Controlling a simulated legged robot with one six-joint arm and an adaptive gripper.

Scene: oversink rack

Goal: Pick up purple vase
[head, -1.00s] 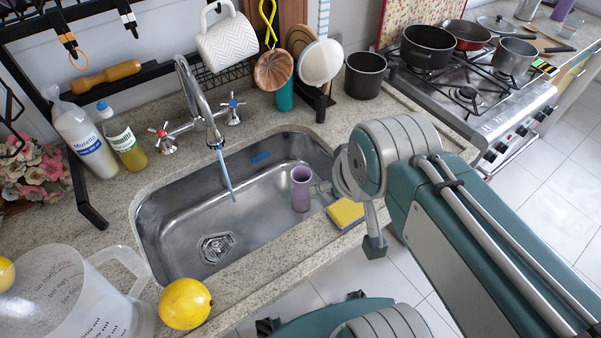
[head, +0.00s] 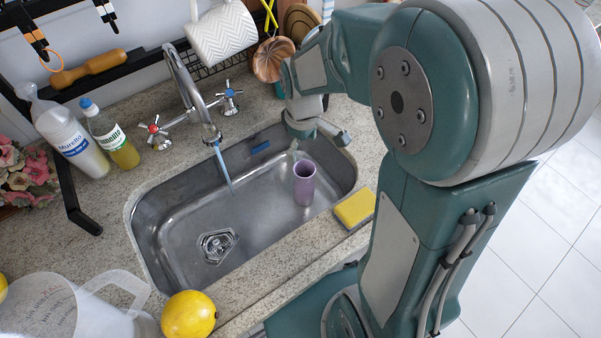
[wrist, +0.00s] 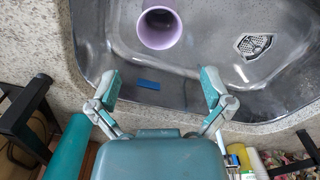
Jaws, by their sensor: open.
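The purple vase (head: 304,183) stands upright in the right part of the steel sink (head: 262,214). In the wrist view the vase (wrist: 159,28) shows from above, its round open mouth ahead of the fingers. My gripper (wrist: 160,83) is open and empty, with its two fingers spread wide over the sink's edge. The vase lies beyond the fingertips, roughly centred between them, and is not touched. In the head view my gripper is at the sink's back right, behind the vase, partly hidden by my own arm.
Water runs from the faucet (head: 188,90) left of the vase. A yellow sponge (head: 355,208) lies on the front right rim. A blue piece (wrist: 148,85) sits near the fingers. Bottles (head: 110,138), a lemon (head: 188,314) and a clear jug (head: 100,312) stand on the counter.

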